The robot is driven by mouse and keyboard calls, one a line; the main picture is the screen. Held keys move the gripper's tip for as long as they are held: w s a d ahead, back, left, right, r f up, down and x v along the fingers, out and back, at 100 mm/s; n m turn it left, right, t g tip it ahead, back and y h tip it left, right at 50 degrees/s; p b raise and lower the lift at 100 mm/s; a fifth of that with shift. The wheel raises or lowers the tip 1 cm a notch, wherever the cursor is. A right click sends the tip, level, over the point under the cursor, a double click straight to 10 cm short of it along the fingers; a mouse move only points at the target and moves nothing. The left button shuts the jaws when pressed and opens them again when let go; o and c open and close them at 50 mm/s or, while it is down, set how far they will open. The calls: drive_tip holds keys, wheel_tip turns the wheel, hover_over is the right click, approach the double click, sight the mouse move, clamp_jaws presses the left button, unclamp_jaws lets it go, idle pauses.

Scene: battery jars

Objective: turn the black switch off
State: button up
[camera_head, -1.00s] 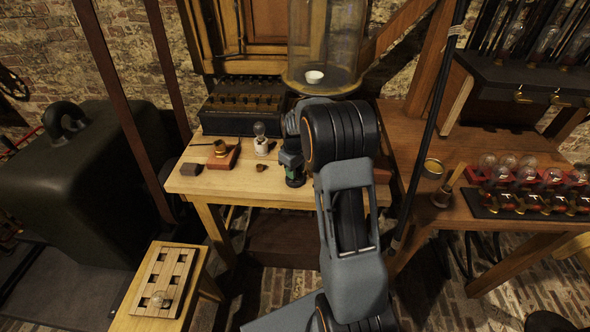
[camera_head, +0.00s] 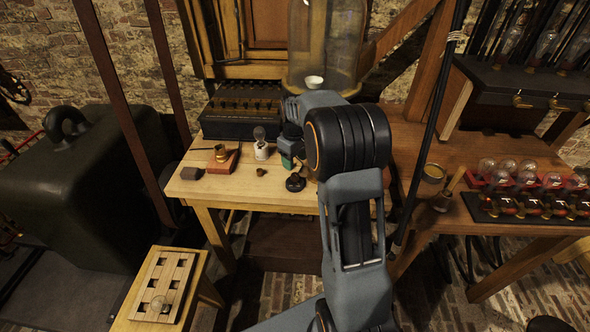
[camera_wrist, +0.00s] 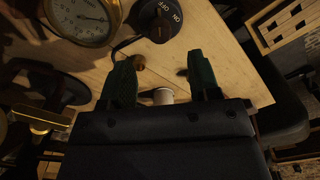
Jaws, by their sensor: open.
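The black switch (camera_head: 295,183) is a small round black knob on the front part of the light wooden table (camera_head: 222,190). In the wrist view the black switch (camera_wrist: 158,18) is at the top, with white OFF and ON lettering turned around; I cannot tell its setting surely. My gripper (camera_head: 288,160) is just behind and above the switch in the head view, partly hidden by my arm. In the wrist view the green fingers of my gripper (camera_wrist: 160,66) are apart with nothing held, and clear of the switch.
A small bulb on a white socket (camera_head: 261,150) stands left of my gripper. A round dial gauge (camera_wrist: 82,18) is beside the switch in the wrist view. A glass bell jar (camera_head: 326,45) stands behind.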

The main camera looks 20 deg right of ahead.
sight(295, 174)
wheel_tip(295, 174, up, 7)
idle(0.3)
idle(0.5)
